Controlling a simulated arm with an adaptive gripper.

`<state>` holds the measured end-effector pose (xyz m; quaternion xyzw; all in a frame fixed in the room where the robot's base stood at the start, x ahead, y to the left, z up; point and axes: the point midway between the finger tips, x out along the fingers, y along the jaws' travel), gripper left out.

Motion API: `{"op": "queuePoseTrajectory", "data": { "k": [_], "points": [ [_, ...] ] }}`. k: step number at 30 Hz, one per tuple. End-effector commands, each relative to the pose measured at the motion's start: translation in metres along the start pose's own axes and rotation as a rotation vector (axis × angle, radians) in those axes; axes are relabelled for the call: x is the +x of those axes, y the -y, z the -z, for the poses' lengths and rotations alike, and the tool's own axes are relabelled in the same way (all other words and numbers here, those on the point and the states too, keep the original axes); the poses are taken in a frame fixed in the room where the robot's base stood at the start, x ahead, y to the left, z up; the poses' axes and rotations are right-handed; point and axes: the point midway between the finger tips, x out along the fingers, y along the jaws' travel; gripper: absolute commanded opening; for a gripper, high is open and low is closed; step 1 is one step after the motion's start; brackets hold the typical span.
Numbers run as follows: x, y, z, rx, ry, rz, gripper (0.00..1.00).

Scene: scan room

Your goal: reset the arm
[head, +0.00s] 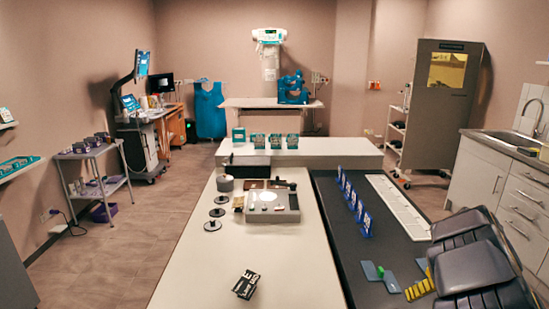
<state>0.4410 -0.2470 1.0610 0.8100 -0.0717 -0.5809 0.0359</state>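My arm and my gripper are not seen in the head view, so I cannot see how the arm is posed or whether the gripper holds anything. The long pale table (185,270) runs away from me in the middle. A small black item with white markings (245,284) lies near its front. Farther back on it stand a grey device with a white round top (287,214), several dark discs (212,225) and a grey cylinder (225,183).
A dark table (330,215) adjoins on the right, with several blue upright holders (366,224) and a white strip (400,208). Dark padded seats (470,268) crowd the lower right. A white cross table (335,146) holds teal boxes (275,141). Open floor (125,240) lies left.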

Motion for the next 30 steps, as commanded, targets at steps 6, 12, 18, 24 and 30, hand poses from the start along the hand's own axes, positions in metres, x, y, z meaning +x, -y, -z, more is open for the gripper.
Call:
{"op": "queuePoseTrajectory", "data": {
  "k": [6,12,18,24,30],
  "points": [
    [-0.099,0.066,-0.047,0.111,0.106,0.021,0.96],
    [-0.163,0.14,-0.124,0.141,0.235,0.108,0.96],
    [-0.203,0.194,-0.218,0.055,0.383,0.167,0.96],
    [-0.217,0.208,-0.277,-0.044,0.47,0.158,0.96],
    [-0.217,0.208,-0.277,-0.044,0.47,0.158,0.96]
  ]
}}
